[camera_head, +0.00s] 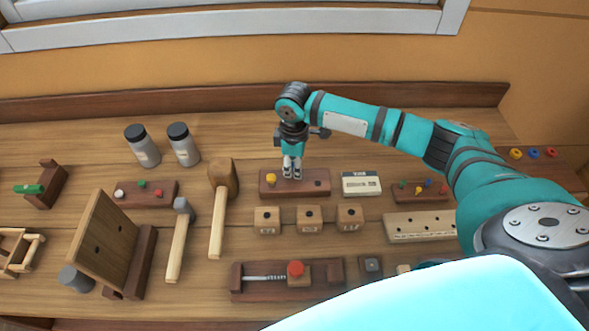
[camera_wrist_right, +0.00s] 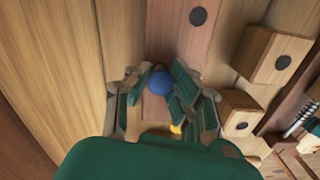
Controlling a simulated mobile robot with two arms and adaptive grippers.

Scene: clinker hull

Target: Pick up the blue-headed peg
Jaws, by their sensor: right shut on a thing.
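The blue-headed peg (camera_wrist_right: 160,83) shows as a round blue head between the fingers of my right gripper in the wrist view. My right gripper (camera_wrist_right: 158,92) is shut on it, low over a reddish wooden block (camera_wrist_right: 178,40). In the head view the right gripper (camera_head: 291,174) points down at the middle of this block (camera_head: 313,188), and its fingers hide the blue head. Whether the peg's shaft is still in the block is hidden. A yellow-headed peg (camera_head: 271,179) stands in the block, left of the gripper. My left gripper is not in view.
Three small wooden cubes (camera_head: 309,219) stand in front of the block. A white label card (camera_head: 361,184) and a rack of small coloured pegs (camera_head: 421,192) lie to the right. A mallet (camera_head: 222,178) lies to the left. Bare bench shows behind the block.

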